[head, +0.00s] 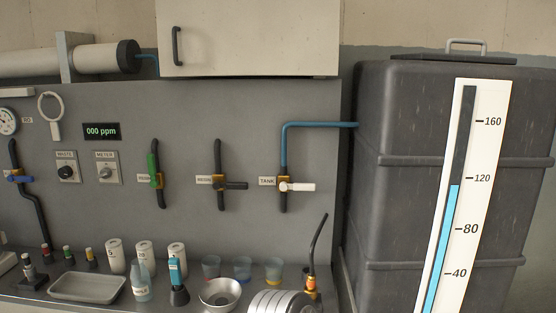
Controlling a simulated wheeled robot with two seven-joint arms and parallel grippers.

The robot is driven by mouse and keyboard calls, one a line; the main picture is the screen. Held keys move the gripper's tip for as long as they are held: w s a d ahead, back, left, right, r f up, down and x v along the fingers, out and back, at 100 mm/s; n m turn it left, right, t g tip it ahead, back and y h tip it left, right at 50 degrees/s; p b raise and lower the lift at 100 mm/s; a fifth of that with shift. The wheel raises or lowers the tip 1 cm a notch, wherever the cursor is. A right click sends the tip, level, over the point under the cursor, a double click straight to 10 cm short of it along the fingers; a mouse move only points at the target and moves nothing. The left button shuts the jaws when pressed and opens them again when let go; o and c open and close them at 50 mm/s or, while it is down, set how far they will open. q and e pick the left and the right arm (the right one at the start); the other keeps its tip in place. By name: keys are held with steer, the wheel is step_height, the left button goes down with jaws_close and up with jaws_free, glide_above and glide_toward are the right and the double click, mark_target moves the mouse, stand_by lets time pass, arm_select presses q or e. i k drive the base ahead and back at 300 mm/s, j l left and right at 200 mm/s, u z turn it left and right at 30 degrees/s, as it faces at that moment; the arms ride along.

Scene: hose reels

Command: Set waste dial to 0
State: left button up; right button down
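The waste dial (66,173) is a round black knob on a pale square plate marked WASTE, on the grey back panel at the left in the head view. Its scale marks are too small to read, so I cannot tell its setting. Beside it on the right is a similar plate marked METER with a paler knob (104,173). A black display (101,131) above them reads 000 ppm in green. Neither of my grippers shows in the head view.
Valves with green (153,167), black (236,185) and white (298,187) handles line the panel. Bottles, cups, a tray (87,287) and a metal bowl (220,294) crowd the counter below. A dark tank (400,185) with a level gauge (465,170) stands at right.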

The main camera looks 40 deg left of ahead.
mark_target(66, 171)
steer(key=u, duration=2.55)
steer(key=z, duration=0.4)
steer(key=i+j+z, duration=0.2)
steer(key=j, duration=0.15)
steer(key=j+z, duration=0.15)
steer(key=j, duration=0.25)
steer(key=i+j+z, duration=0.2)
steer(key=j, duration=0.25)
steer(key=j+z, duration=0.2)
steer(key=j, duration=0.2)
steer(key=i+j, duration=0.1)
steer(key=j, duration=0.75)
steer(key=i+j, duration=0.15)
steer(key=j, duration=0.3)
